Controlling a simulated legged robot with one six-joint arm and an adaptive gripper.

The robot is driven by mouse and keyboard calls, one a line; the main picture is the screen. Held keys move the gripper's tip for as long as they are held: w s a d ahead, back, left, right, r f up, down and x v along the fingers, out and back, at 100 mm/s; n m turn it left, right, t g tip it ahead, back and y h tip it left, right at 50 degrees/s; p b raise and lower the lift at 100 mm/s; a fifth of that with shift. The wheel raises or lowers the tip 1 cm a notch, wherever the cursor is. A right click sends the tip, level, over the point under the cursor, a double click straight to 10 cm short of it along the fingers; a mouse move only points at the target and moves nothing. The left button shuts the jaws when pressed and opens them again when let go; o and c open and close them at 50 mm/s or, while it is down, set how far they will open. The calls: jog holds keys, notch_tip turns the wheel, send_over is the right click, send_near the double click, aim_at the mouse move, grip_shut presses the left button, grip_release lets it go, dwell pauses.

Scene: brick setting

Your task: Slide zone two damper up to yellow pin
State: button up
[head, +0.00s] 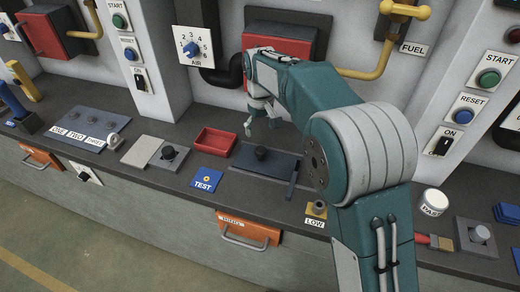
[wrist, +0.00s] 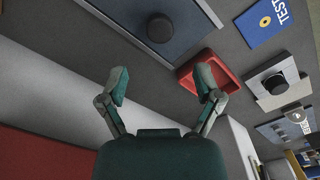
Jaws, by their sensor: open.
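A grey-blue panel (head: 100,114) with labels ONE, TWO and THREE and small round parts sits at the left of the counter. The TWO label (head: 75,136) marks its middle position; the damper itself is too small to make out clearly. I cannot pick out a yellow pin for certain on this panel. The panel shows partly at the right edge of the wrist view (wrist: 283,128). My gripper (head: 261,121) is open and empty, above the back of the counter, well right of the panel. Its two fingers also show spread in the wrist view (wrist: 162,82).
Near my gripper are a red tray (head: 214,142), a dark plate (head: 250,165) with a black knob, and a blue TEST card (head: 207,175). A grey block with a black knob (head: 169,152) stands between panel and tray. Red wall boxes and yellow pipes rise behind.

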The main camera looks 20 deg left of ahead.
aim_at(261, 149)
notch_tip(261, 149, down, 9)
jog(key=shift+f, duration=0.1)
dwell(0.3)
grip_shut()
